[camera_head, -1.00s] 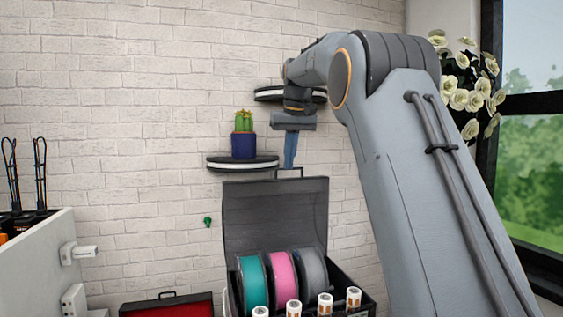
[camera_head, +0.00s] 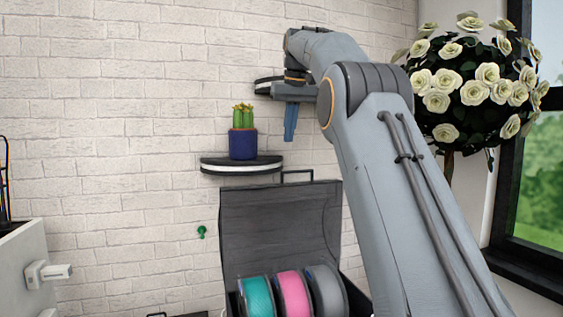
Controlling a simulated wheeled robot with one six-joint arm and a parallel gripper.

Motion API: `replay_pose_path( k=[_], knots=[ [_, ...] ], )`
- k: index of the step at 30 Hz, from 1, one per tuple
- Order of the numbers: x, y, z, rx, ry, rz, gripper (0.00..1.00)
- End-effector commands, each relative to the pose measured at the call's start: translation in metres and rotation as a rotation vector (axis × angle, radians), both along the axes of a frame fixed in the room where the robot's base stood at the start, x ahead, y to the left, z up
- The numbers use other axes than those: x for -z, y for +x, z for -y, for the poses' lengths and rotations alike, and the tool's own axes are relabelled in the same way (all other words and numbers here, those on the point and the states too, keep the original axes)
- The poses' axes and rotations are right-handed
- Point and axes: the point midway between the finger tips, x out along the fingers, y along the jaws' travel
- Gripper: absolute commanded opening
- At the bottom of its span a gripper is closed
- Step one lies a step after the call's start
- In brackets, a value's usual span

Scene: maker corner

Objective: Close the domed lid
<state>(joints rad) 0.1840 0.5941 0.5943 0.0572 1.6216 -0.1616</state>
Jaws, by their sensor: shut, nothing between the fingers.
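A dark grey lid (camera_head: 280,226) stands raised at the back of a black box (camera_head: 356,300), open against the brick wall. A thin handle (camera_head: 297,174) sticks up from its top edge. The box holds a teal spool (camera_head: 257,297), a pink spool (camera_head: 293,294) and a grey spool (camera_head: 326,291). My gripper (camera_head: 289,138) points down, shut and empty, above the lid's handle and apart from it in the picture. My arm hides the box's right part, and the frame cuts off its front.
A small shelf (camera_head: 240,168) with a cactus in a blue pot (camera_head: 242,145) is left of my gripper. Another shelf (camera_head: 264,86) is behind my wrist. White flowers (camera_head: 480,85) stand right of my arm. A green wall hook (camera_head: 202,232) is left of the lid.

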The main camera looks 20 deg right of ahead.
Motion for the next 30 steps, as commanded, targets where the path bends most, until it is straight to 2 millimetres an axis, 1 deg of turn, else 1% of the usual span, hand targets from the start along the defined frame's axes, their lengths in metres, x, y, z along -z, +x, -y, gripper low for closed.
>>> replay_pose_path(
  k=[4, 8, 13, 21, 22, 30],
  knots=[
    [0.003, 0.002, -0.003, -0.004, 0.001, -0.001, 0.0],
    [0.017, 0.007, -0.008, -0.012, 0.0, -0.003, 0.0],
    [0.047, 0.017, -0.011, -0.015, 0.001, -0.005, 0.0],
    [0.096, 0.033, -0.009, -0.013, 0.001, -0.004, 0.0],
    [0.091, 0.028, -0.008, -0.012, 0.0, 0.002, 0.0],
    [0.092, 0.003, -0.007, -0.009, 0.0, 0.0, 0.0]
  ],
)
